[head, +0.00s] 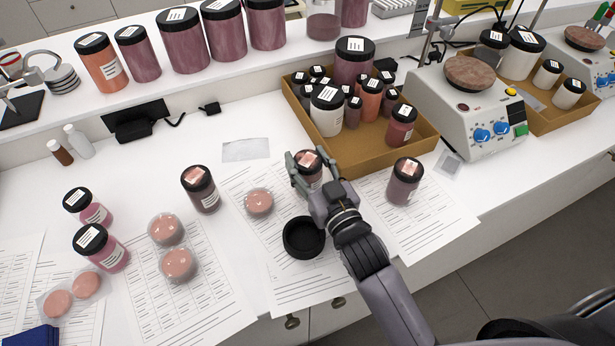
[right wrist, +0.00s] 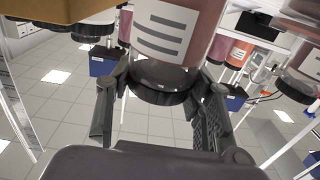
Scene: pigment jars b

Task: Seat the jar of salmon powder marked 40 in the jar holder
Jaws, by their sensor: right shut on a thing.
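My right gripper (head: 308,172) is shut around a jar (head: 307,158) with a dark lid that reflects pink. In the right wrist view the held jar (right wrist: 172,38) shows a salmon-pink body, a white label with dark bars and a black lid between the fingers (right wrist: 160,85). No number can be read on it, and the hand hides most of its body in the head view. The round black jar holder (head: 303,237) lies empty on a paper sheet, just below the gripper in the picture and apart from it. My left gripper is not in view.
Similar jars stand left (head: 200,189) and right (head: 404,181) of the gripper. A clear dish of pink powder (head: 259,202) sits left of the holder. A cardboard tray (head: 415,146) of jars stands behind, with a hotplate stirrer (head: 466,110) at its right.

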